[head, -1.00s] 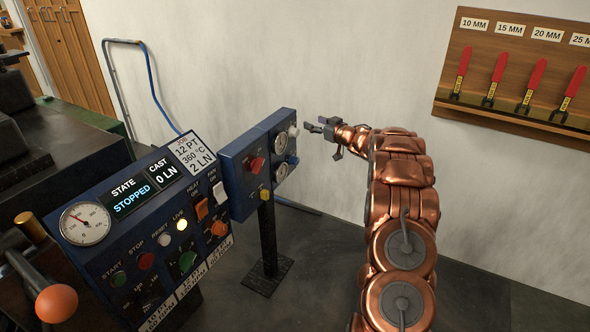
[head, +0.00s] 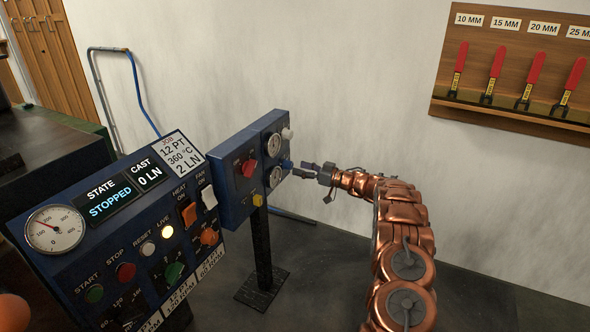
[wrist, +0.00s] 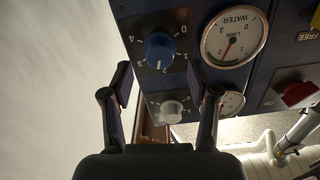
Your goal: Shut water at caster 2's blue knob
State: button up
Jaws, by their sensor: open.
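The blue knob (wrist: 159,48) sits on a dark blue panel with a white number dial around it. In the wrist view it shows just beyond and between my fingertips. It also shows in the head view (head: 287,164) on the right face of the control box (head: 234,195). My gripper (head: 312,168) is open, its fingers pointing at the knob from the right, with a small gap. In the wrist view my gripper (wrist: 158,80) has one finger on each side, with nothing between them. The WATER gauge (wrist: 233,35) beside the knob has a red needle. No caster number is readable.
A white knob (wrist: 172,108) and a second gauge (wrist: 232,103) share the panel, close to my right finger. A red switch (head: 249,167) and yellow button (head: 257,200) are on the box front. The main console (head: 120,240) reads STOPPED. Right of my arm the floor is clear.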

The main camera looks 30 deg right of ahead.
aim_at(292, 166)
jog(key=shift+x, duration=1.65)
jog(key=shift+r, duration=0.1)
jog(key=shift+c, duration=0.4)
grip_shut()
